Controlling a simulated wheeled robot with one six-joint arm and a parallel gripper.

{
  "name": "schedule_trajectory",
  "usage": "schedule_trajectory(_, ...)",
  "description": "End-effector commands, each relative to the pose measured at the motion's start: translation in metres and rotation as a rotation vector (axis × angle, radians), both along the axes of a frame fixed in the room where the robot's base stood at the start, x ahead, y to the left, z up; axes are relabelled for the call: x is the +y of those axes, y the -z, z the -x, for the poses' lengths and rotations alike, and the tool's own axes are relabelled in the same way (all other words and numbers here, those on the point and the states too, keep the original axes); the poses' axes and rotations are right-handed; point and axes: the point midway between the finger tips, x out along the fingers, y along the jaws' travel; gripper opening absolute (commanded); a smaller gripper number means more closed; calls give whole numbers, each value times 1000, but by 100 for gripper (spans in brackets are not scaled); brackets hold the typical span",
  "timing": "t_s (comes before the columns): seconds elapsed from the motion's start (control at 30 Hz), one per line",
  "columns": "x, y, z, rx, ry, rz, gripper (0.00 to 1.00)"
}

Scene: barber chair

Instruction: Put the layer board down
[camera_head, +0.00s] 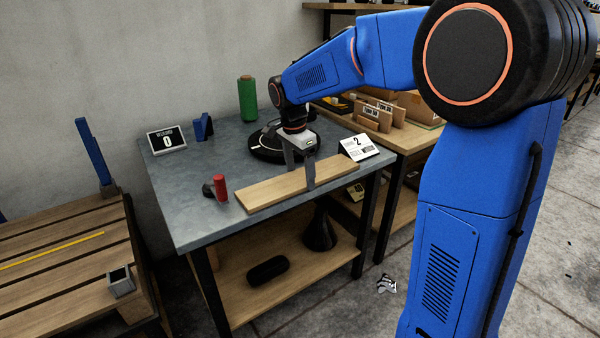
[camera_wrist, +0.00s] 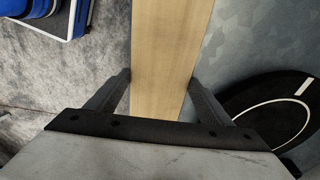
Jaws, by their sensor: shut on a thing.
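The layer board (camera_head: 262,191) is a long, light wooden plank along the front edge of the grey table (camera_head: 185,205). My gripper (camera_head: 299,176) is over the board's middle, its two fingers on either side of it, shut on it. In the wrist view the board (camera_wrist: 172,50) runs between the fingers of my gripper (camera_wrist: 160,88). The board looks level and at or just above the tabletop; I cannot tell whether it touches. Its right end reaches near the table's right front corner.
A black round disc (camera_head: 262,153) lies behind my gripper. A red-handled object (camera_head: 221,187) stands near the board's left end. A "2" sign (camera_head: 360,148) is at the right, a "0" sign (camera_head: 167,141), blue stand (camera_head: 203,127) and green spool (camera_head: 247,98) at the back. The left tabletop is mostly clear.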

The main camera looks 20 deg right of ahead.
Motion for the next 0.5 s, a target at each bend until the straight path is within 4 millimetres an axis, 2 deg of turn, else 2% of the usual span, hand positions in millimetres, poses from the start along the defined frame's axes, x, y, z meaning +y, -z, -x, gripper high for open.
schedule_trajectory(0.33,0,3,-1,-2,0,-1,45)
schedule_trajectory(0.37,0,2,0,-2,0,-1,81)
schedule_trajectory(0.4,0,2,0,-2,0,-1,91)
schedule_trajectory(0.5,0,2,0,-1,0,0,93)
